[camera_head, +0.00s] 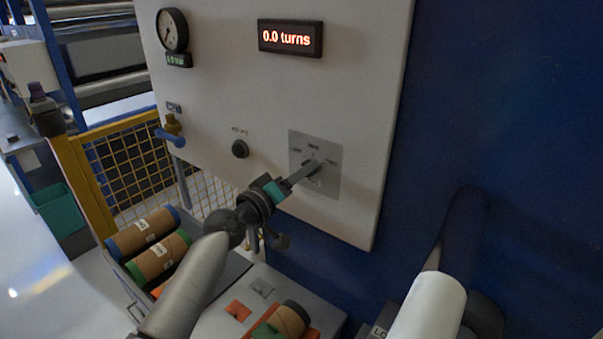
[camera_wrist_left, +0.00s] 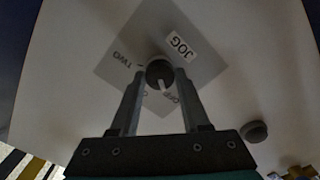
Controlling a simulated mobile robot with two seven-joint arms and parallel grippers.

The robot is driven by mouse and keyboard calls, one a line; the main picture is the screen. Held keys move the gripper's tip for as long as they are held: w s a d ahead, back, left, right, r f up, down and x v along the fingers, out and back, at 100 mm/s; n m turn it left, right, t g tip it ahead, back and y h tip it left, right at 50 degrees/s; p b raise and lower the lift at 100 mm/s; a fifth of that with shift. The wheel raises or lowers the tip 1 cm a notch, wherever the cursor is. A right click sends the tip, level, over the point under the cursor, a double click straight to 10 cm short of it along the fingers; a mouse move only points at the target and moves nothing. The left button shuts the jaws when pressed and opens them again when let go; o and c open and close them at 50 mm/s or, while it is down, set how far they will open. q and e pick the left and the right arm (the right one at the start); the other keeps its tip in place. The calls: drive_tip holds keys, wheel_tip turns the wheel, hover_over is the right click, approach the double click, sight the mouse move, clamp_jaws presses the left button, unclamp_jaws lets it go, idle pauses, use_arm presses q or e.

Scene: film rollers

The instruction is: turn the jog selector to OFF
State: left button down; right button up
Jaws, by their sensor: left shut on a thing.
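The jog selector is a small dark round knob (camera_wrist_left: 160,70) on a grey square plate (camera_head: 328,184) on the white panel. My left gripper (camera_head: 307,172) reaches up to it from the lower left and is shut on the knob. In the left wrist view the two fingers (camera_wrist_left: 160,76) sit on either side of the knob. The knob's pale pointer mark shows between the fingers, towards the bottom of that view. A white JOG label and a TWO mark show beyond the knob; the marks near the fingers are partly hidden and hard to read. My right gripper is not in view.
The white panel (camera_head: 225,95) carries a round gauge (camera_head: 173,30), a display (camera_head: 290,38) reading 0.0 turns, a black button (camera_head: 240,149) and a blue-handled valve (camera_head: 172,132). Brown rolls (camera_head: 158,256) lie below left.

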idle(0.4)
use_arm(q)
drive_tip(key=shift+c, duration=1.9)
unclamp_jaws()
drive_tip(key=shift+s, duration=0.1)
drive_tip(key=b+v, duration=0.1)
drive_tip(key=v, duration=1.4)
